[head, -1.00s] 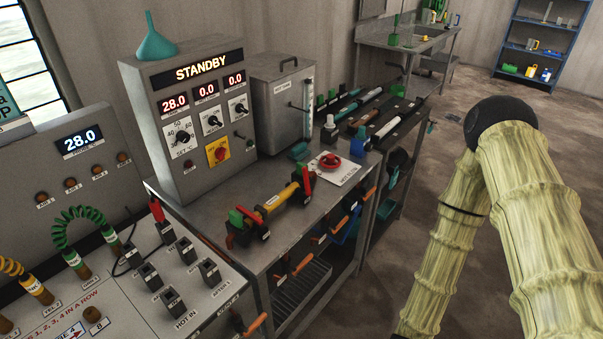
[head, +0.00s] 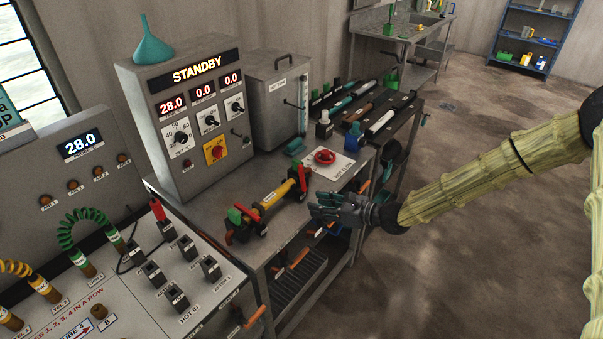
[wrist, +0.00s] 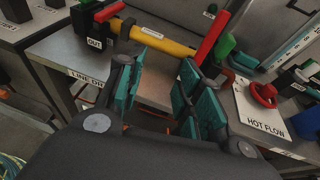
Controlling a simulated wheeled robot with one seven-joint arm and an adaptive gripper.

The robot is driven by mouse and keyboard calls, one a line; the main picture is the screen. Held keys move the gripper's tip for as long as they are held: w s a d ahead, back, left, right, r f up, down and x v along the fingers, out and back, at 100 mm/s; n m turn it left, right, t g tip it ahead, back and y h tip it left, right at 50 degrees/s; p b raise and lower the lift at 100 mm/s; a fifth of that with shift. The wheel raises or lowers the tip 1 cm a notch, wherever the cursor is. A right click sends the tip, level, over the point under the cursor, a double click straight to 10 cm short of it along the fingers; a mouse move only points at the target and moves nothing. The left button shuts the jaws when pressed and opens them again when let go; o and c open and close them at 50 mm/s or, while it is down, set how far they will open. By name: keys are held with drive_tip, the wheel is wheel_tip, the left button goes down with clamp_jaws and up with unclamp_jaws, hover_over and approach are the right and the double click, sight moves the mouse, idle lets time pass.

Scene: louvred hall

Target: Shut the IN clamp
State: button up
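A yellow tube (head: 272,199) lies on the bench between two clamps; it also shows in the wrist view (wrist: 165,41). The left clamp (wrist: 94,40) is labelled OUT, and its red lever lies low. The other clamp (head: 302,185) is at the tube's far right end. Its red lever (wrist: 212,35) stands up steeply, with a green part beside it; I cannot read a label on it. My gripper (head: 318,208) is open and empty, in front of the bench's front edge. In the wrist view its teal-padded fingers (wrist: 163,65) are apart, short of the tube and touching neither clamp.
A red HOT FLOW knob (head: 325,157) on a white plate is just right of the far clamp. A grey control box (head: 190,120) reading STANDBY stands behind the tube. A panel with switches (head: 165,270) is at the left. The floor (head: 470,240) at right is clear.

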sight(303, 174)
drive_tip(key=w+d+r+m+t, duration=0.2)
drive_tip(key=w+r+t, duration=0.1)
drive_tip(key=w+r, duration=0.2)
drive_tip(key=x, duration=0.2)
drive_tip(key=b+x, duration=0.1)
drive_tip(key=x, duration=0.2)
drive_tip(key=b+x, duration=0.1)
drive_tip(key=x, duration=0.1)
drive_tip(key=shift+a+f, duration=0.2)
drive_tip(key=shift+f, duration=0.25)
drive_tip(key=shift+b+x, duration=0.6)
drive_tip(key=shift+x, duration=0.7)
drive_tip(key=shift+r, duration=0.1)
clamp_jaws()
drive_tip(key=shift+r, duration=0.1)
